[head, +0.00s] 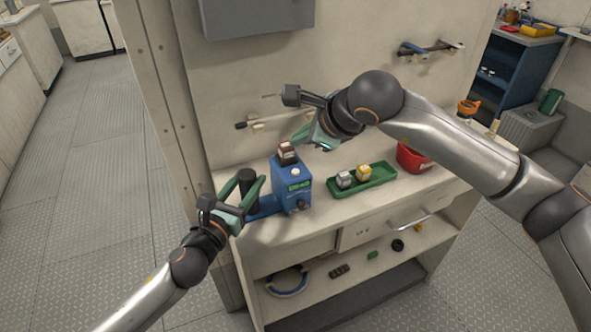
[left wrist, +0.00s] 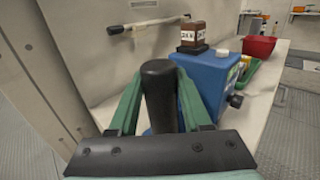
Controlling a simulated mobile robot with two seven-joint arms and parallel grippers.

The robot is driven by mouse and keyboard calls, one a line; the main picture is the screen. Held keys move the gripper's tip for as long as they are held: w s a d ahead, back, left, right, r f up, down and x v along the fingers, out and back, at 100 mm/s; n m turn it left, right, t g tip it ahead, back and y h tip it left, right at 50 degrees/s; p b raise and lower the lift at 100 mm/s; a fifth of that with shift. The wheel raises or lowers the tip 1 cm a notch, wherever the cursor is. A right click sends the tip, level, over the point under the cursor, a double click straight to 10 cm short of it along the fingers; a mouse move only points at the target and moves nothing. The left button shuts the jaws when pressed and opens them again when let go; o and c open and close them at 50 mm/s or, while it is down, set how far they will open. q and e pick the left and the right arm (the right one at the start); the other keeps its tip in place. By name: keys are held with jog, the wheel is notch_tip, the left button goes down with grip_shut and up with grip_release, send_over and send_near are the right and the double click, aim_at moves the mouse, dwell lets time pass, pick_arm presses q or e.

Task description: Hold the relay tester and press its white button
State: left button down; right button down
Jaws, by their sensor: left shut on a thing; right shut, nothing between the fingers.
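The blue relay tester (head: 289,190) stands on the pale counter, with a green display on its front. Its white button (head: 295,171) is on top, beside a brown relay (head: 287,152) seated there. The button also shows in the left wrist view (left wrist: 222,52). My left gripper (head: 250,186) is shut on the tester's upright black handle (left wrist: 158,95), with a green finger on each side. My right gripper (head: 304,136) is shut and empty, above and behind the tester near the relay. It appears apart from the button; the exact gap is unclear.
A green tray (head: 377,183) with a grey and a yellow relay lies right of the tester. A red bin (head: 412,158) stands beyond it. A wall-mounted bar (head: 270,120) is behind the tester. An open shelf with loose parts lies below the counter.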

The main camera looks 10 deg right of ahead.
pick_arm(q)
jog(key=shift+c, duration=1.4)
grip_release()
